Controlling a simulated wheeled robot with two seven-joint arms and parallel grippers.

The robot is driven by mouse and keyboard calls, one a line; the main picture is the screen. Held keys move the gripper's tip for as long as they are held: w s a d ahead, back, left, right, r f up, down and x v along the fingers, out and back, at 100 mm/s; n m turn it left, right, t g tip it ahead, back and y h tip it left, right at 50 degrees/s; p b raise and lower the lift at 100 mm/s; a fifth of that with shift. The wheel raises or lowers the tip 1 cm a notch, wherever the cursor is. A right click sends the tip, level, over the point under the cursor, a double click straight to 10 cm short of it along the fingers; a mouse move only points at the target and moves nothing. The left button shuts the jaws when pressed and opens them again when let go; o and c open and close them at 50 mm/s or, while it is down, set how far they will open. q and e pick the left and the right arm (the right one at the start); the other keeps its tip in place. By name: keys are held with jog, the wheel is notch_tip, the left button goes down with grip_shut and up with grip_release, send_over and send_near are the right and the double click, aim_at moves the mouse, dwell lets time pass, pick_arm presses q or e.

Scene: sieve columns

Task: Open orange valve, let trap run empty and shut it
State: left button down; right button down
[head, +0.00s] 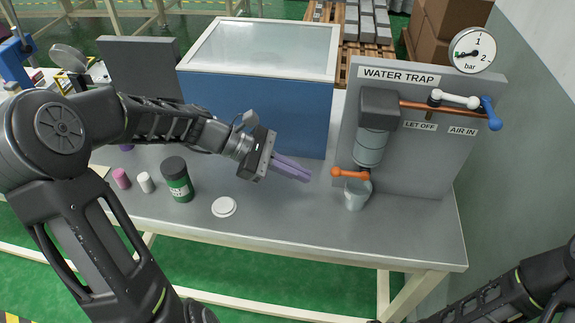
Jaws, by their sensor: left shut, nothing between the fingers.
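The water trap (370,145) is a grey cylinder with a clear bowl on an upright grey panel labelled WATER TRAP. The orange valve (350,173) is a lever below the bowl, lying roughly level and pointing left. A small light grey cup (356,195) stands on the bench under it. Whether the bowl holds water I cannot tell. My left gripper (308,176) is shut and empty, its purple-grey fingers pointing right, a short gap left of the orange lever. My right arm shows at the lower right; its gripper is out of view.
A blue glass-topped box (258,105) stands behind my left gripper. A green jar (177,180), a white disc (223,207) and small pots (145,182) are on the bench (290,225). The panel carries a blue lever (490,113) and a gauge (473,50).

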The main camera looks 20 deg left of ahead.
pick_arm(q)
jog(key=x, duration=0.5)
jog(key=shift+d+f, duration=0.15)
jog(key=shift+d, duration=0.15)
jog(key=shift+s+d+r+p, duration=0.1)
jog(key=shift+r+p, duration=0.2)
jog(key=shift+r, duration=0.7)
jog(key=shift+s+d+r+p, duration=0.15)
jog(key=shift+r+p, duration=0.1)
jog(key=shift+r, duration=0.75)
jog(key=shift+w+d+r+g+y+p, duration=0.2)
jog(key=shift+r+y+p, duration=0.25)
jog(key=shift+r+p, duration=1.05)
jog(key=shift+s+d+r+g+y+p, duration=0.1)
jog(key=shift+d+r+y+p, duration=0.35)
jog(key=shift+p, duration=1.9)
jog(key=shift+w+d+r+g+y+p, duration=0.1)
jog(key=shift+r+y+p, duration=0.4)
jog(key=shift+r+p, duration=1.15)
jog(key=shift+f, duration=0.3)
